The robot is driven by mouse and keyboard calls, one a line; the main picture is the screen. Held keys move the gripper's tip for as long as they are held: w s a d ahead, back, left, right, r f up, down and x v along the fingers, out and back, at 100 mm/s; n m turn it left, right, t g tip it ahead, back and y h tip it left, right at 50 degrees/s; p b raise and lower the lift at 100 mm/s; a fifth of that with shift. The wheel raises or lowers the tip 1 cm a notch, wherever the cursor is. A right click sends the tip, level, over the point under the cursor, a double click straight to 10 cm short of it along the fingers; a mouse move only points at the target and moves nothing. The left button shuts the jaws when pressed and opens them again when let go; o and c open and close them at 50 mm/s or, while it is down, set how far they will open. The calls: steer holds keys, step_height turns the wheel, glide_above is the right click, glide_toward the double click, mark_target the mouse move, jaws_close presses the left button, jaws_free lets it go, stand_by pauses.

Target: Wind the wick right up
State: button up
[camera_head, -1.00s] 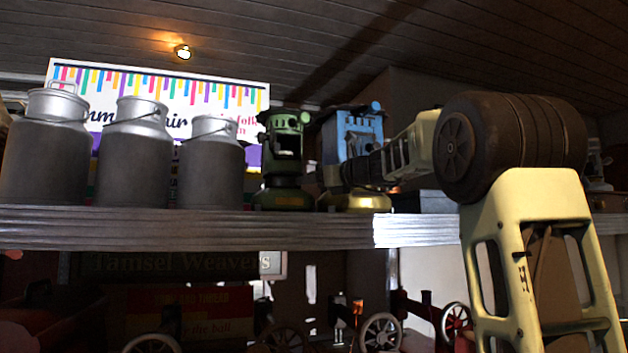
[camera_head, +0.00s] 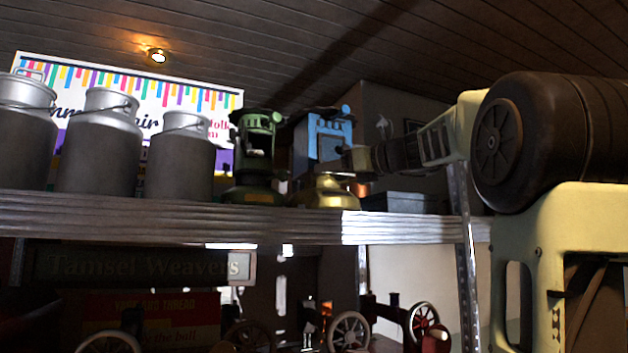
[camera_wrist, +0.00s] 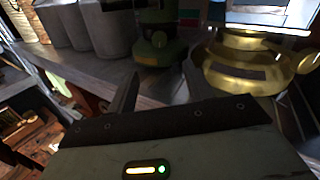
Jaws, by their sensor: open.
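A blue stove (camera_head: 331,140) with a rounded brass base (camera_head: 335,194) stands on the shelf. The brass base (camera_wrist: 245,66) fills the upper right of the wrist view, with a dark label on its front and a small brass part at its right edge. In the wrist view my gripper (camera_wrist: 200,97) is open and apparently empty, short of the brass base. I cannot tell which part is the wick control.
Metal milk churns (camera_head: 100,145) stand on the shelf (camera_head: 200,215) at the left. A grey box (camera_head: 405,202) sits right of the brass base. A metal upright (camera_head: 465,260) stands near my arm. Machines with handwheels (camera_head: 349,331) are below the shelf.

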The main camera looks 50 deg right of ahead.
steer(key=shift+s, duration=1.1)
